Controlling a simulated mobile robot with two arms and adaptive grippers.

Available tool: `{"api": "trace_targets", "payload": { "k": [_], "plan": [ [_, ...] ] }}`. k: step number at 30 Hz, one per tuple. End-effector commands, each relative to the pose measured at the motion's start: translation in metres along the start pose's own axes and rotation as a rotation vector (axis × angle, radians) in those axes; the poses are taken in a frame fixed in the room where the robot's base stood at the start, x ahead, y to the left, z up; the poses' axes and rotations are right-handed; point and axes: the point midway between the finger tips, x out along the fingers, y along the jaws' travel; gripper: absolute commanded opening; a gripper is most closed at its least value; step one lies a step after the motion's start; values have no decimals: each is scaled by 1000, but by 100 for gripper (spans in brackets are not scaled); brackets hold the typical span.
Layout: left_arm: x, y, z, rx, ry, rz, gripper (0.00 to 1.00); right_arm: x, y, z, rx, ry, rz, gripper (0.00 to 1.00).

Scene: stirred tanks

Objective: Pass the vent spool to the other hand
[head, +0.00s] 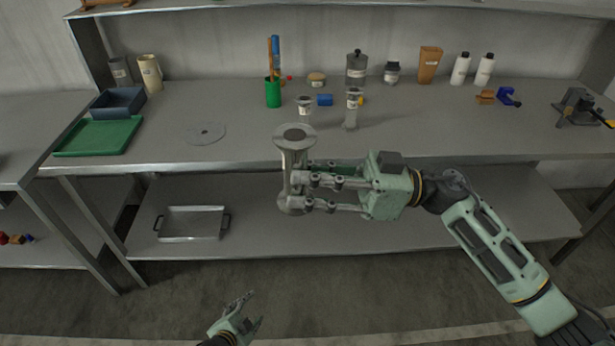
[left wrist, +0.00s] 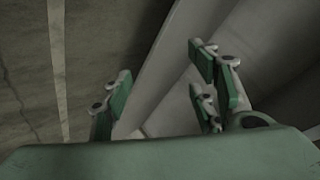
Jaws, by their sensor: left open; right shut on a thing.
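The vent spool (head: 294,135) is a grey metal pipe piece with a round flange at each end. It stands about upright in the air in front of the bench's front edge. My right gripper (head: 296,190) is shut on its pipe between the two flanges, with the fingers coming from the right. My left gripper (head: 244,308) is low at the bottom of the head view, below and left of the spool and well apart from it. The left wrist view shows its fingers (left wrist: 165,95) spread and empty; the spool is not seen there.
The bench top (head: 240,148) has a free front strip. A green tray (head: 98,137), dark blue bin (head: 118,102), flat disc (head: 205,132), green cup (head: 273,94) and several jars and bottles stand on it. A metal tray (head: 192,224) lies on the lower shelf.

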Motion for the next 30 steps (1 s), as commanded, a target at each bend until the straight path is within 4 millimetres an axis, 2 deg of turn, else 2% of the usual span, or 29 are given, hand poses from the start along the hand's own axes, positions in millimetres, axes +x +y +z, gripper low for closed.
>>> {"api": "trace_targets", "payload": {
  "k": [1, 3, 9, 14, 18, 24, 30],
  "plan": [
    [-8, 22, 20, -55, -45, 27, 54, 0, 0, -1, -1, 1, 0, 0],
    [-21, 49, 45, -131, -107, 58, 54, 0, 0, -1, -1, 1, 0, 0],
    [-64, 125, 110, -340, -289, 135, 54, 0, 0, -1, -1, 1, 0, 0],
    [-110, 186, 155, -498, -440, 185, 54, 0, 0, -1, -1, 1, 0, 0],
    [-154, 236, 188, -627, -572, 219, 54, 0, 0, -1, -1, 1, 0, 0],
    [-208, 289, 217, -762, -721, 248, 54, 0, 0, -1, -1, 1, 0, 0],
    [-235, 312, 229, -822, -792, 258, 54, 0, 0, -1, -1, 1, 0, 0]
  ]
}}
